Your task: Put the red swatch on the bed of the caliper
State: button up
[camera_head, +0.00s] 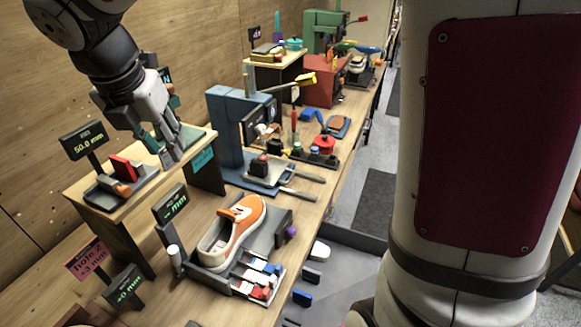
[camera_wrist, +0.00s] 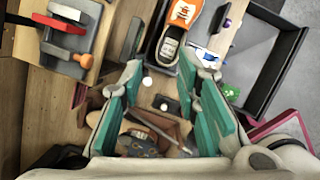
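The caliper (camera_head: 122,180) stands on a small wooden platform at the left in the head view, with a grey base, a red jaw block and an orange knob. It also shows at the top left of the wrist view (camera_wrist: 66,38). Its display reads 50.0 mm. Small red pieces (camera_head: 261,293) lie among white and blue ones in a rack in front of the sneaker; I cannot tell which is the red swatch. My gripper (camera_head: 176,150) is beside the caliper, to its right and above the platform. Its teal fingers (camera_wrist: 163,108) are spread apart with nothing between them.
An orange and white sneaker (camera_head: 233,232) sits in a grey holder right of the platform. A blue press (camera_head: 228,125) stands behind it. Small display signs (camera_head: 172,203) stand nearby. A dark tray (camera_wrist: 262,62) lies at the right in the wrist view.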

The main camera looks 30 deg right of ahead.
jog(key=s+d+r+m+t+y, duration=0.1)
jog(key=s+d+m, duration=0.5)
jog(key=s+m, duration=0.4)
jog(key=s+d+r+m+t+y, duration=0.1)
jog(key=s+d+m, duration=0.5)
jog(key=s+m, duration=0.5)
jog(key=shift+s+d+r+m, duration=0.15)
jog(key=shift+d+r+m, duration=0.25)
jog(key=shift+m, duration=3.5)
